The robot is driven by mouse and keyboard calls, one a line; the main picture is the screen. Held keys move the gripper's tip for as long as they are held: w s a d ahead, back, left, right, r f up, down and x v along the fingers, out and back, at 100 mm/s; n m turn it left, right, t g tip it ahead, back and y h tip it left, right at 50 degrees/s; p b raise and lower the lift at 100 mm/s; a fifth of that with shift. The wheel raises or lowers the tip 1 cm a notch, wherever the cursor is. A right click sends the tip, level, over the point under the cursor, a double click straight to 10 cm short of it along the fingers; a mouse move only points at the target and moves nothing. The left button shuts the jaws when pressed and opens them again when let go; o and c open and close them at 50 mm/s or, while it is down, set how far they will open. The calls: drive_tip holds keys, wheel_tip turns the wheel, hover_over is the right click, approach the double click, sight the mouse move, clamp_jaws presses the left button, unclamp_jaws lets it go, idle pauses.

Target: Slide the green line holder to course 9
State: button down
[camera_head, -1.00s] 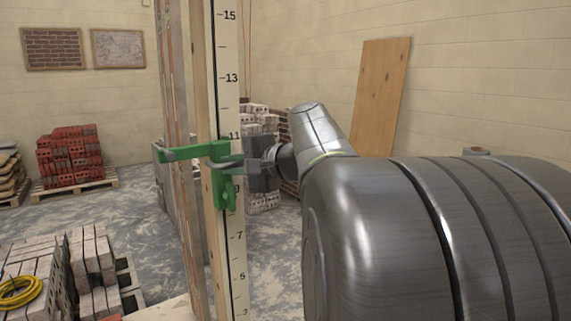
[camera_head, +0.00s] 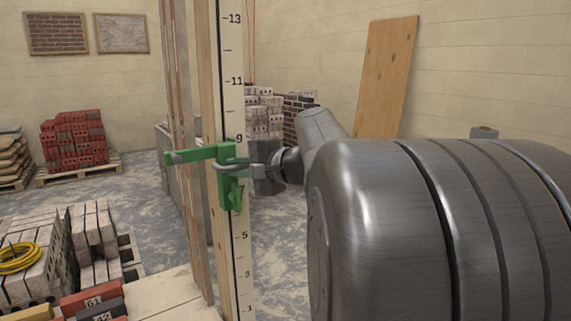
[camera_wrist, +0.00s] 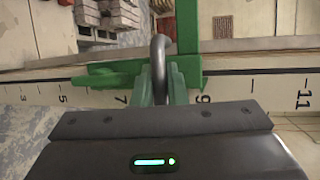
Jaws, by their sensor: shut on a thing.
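The green line holder (camera_head: 223,154) sits on the pale upright course rod (camera_head: 229,55), its arm reaching left. In the head view its top edge is just below the 9 mark, with the 7 mark partly hidden beside its lower part. In the wrist view the holder (camera_wrist: 188,35) lies between the 7 and 9 marks, its crossing arm close to the 9 on the rod (camera_wrist: 30,90). My gripper (camera_head: 238,165) comes from the right and is shut on the holder's grey looped handle; it also shows in the wrist view (camera_wrist: 160,85).
Timber posts (camera_head: 180,110) stand just left of the rod. Pale brick stacks (camera_head: 95,235) and numbered coloured blocks (camera_head: 92,302) are at lower left. A red brick pallet (camera_head: 73,142) is farther back. A wooden board (camera_head: 386,75) leans on the wall.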

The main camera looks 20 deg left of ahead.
drive_tip(key=c, duration=1.5)
unclamp_jaws()
drive_tip(key=shift+r, duration=0.1)
drive_tip(key=shift+o, duration=0.2)
drive_tip(key=shift+d, duration=0.1)
drive_tip(key=v, duration=1.3)
drive_tip(key=shift+d, duration=0.3)
drive_tip(key=shift+s+a, duration=0.1)
drive_tip(key=shift+s, duration=0.05)
drive_tip(key=x, duration=1.3)
drive_tip(key=shift+a, duration=0.3)
